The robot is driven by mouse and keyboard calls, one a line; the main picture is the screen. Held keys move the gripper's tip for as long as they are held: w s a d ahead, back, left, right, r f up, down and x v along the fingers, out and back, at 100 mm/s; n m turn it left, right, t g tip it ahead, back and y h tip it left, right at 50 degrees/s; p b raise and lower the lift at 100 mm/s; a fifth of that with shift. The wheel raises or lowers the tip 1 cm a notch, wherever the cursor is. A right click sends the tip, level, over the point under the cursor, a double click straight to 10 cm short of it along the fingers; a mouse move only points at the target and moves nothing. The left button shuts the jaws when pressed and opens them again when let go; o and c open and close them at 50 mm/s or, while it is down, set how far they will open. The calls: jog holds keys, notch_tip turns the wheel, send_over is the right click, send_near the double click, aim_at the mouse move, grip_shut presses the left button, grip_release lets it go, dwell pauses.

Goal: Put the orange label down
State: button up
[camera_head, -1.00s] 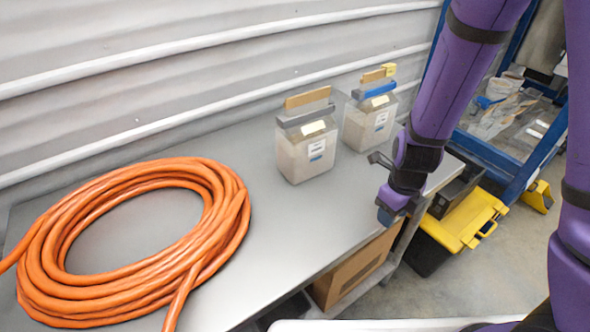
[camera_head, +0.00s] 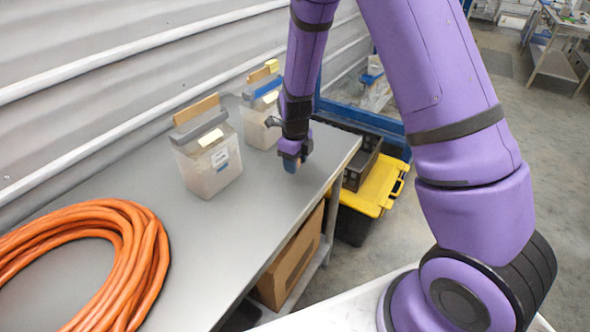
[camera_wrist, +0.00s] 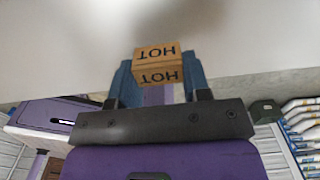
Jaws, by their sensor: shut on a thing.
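The orange label (camera_wrist: 158,72) is a small orange-brown block marked HOT in dark letters on two faces, upside down in the wrist view. My gripper (camera_wrist: 157,80) is shut on it, with a blue finger on each side. In the head view my gripper (camera_head: 291,164) hangs low over the right part of the grey table (camera_head: 240,226), just right of the clear containers. The label is too small to make out there. I cannot tell whether it touches the table.
Two clear containers, a nearer one (camera_head: 213,172) and a farther one (camera_head: 258,125), stand by the corrugated wall. A coiled orange hose (camera_head: 130,265) fills the table's left. A yellow-lidded box (camera_head: 375,190) stands beyond the right edge. The table's front middle is clear.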

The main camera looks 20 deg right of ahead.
aim_at(295, 177)
jog(key=shift+w+f, duration=0.1)
jog(key=shift+w, duration=0.05)
jog(key=shift+f, duration=1.65)
jog(key=shift+f, duration=0.15)
jog(key=o, duration=0.9)
jog(key=shift+o, duration=0.2)
